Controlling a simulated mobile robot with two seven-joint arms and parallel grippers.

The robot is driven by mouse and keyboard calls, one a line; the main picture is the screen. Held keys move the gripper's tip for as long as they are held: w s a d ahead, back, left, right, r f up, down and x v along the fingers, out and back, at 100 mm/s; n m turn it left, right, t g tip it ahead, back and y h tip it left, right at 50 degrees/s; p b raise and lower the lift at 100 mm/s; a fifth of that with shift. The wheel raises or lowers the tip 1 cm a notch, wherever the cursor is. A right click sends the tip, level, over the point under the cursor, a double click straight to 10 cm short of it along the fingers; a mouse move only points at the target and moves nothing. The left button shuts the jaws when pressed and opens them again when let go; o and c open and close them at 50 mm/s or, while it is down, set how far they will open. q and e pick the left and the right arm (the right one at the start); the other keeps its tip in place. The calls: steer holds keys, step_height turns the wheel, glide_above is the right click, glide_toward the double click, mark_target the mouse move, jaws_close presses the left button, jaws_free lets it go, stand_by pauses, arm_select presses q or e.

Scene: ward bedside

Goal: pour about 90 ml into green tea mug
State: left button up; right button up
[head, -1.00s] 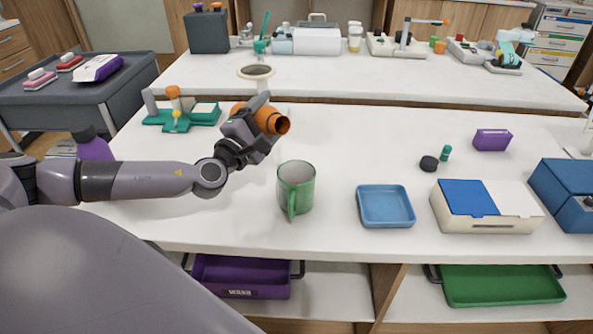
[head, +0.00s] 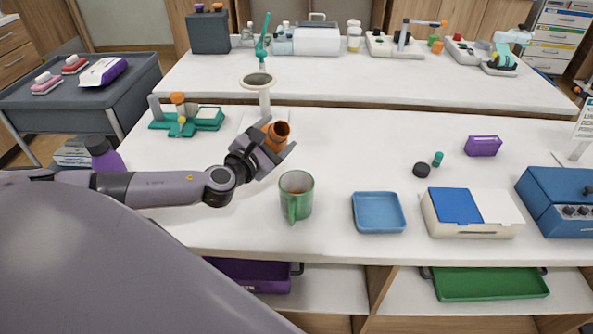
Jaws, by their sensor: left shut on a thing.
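The green tea mug (head: 296,203) stands upright on the white table, its handle toward me. Some orange-brown content shows inside it. My left gripper (head: 270,150) is shut on an orange container (head: 277,136), above the table, behind and slightly left of the mug. The container is tilted, with its dark open mouth toward the upper right, apart from the mug. Its contents cannot be seen, and the gripper hides much of its body. My right gripper is not in view.
A blue tray (head: 379,229) lies right of the mug, then a cream box with a blue lid (head: 454,206). A dark cap (head: 421,170) and a small green bottle (head: 438,159) lie farther back. A green rack (head: 205,122) stands at the back left. The table's middle back is clear.

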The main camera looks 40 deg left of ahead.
arm_select(q)
steer(key=f+n, duration=0.1)
steer(key=a+f+n+g, duration=0.1)
steer(key=n, duration=0.1)
steer(key=shift+w+f+h, duration=0.15)
steer(key=shift+f+h, duration=0.1)
steer(key=shift+h, duration=0.05)
steer(key=shift+w+a+n+g+h, duration=0.1)
steer(key=shift+n+g+h, duration=0.4)
steer(key=shift+n, duration=0.4)
steer(key=shift+a+f+n+g, duration=0.15)
steer(key=shift+n+g, duration=0.15)
steer(key=shift+n, duration=0.3)
